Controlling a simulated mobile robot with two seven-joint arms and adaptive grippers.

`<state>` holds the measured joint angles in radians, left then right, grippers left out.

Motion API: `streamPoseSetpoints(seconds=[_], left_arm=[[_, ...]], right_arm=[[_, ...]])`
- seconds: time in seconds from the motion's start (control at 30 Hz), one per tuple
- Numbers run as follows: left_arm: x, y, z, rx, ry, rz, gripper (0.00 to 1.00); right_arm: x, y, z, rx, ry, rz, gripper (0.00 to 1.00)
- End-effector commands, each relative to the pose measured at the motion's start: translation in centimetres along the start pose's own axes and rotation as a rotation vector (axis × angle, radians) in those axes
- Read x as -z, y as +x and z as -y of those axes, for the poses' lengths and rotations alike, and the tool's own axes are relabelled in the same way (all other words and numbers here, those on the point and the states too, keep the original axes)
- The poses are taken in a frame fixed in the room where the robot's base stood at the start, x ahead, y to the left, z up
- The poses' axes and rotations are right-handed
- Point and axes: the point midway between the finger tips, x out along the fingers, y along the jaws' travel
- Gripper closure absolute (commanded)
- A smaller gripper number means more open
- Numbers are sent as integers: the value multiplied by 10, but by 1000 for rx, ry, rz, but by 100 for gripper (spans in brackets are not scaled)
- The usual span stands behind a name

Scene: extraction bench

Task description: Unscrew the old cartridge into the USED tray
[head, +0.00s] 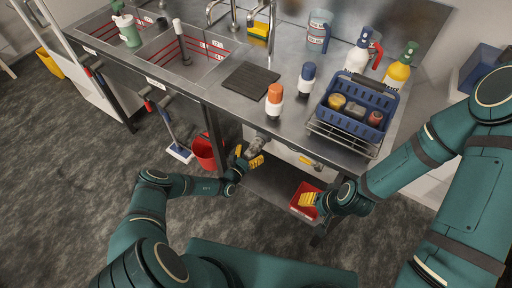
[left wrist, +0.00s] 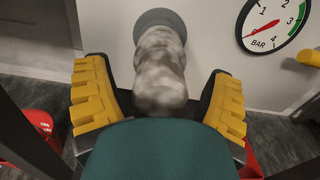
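The old cartridge (left wrist: 160,70) is a mottled grey cylinder below a grey round head in the left wrist view. In the head view only a small part of it (head: 259,138) shows under the bench edge. My left gripper (head: 250,158) is there, its yellow fingers on both sides of the cartridge. The left wrist view shows a gap on each side, so the gripper (left wrist: 160,85) is open around it, not touching. A red tray (head: 296,206) is at the lower right under the bench; its label is unreadable. My right gripper (head: 310,199) is at this tray; its grip is unclear.
A pressure gauge (left wrist: 274,22) and a yellow handle (left wrist: 308,57) are right of the cartridge. The bench top holds bottles and a blue caddy (head: 384,100).

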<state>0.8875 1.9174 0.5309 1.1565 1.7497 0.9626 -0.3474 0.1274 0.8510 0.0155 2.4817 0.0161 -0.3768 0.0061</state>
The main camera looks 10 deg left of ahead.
Motion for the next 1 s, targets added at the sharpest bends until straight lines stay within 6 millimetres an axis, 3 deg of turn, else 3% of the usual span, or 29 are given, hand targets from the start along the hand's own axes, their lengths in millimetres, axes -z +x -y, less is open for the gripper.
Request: streamPoseSetpoints(seconds=[0.23,0.5,0.77,1.0], left_arm=[[0,0,0,0,17,-1,18],[-2,0,0,1,291,-2,18],[0,0,0,1,327,-1,18],[0,0,0,1,326,-1,99]], right_arm=[[0,-2,1,0,0,0,43],[2,-18,7,0,0,0,43],[2,-17,6,0,0,0,43],[2,-17,6,0,0,0,43]])
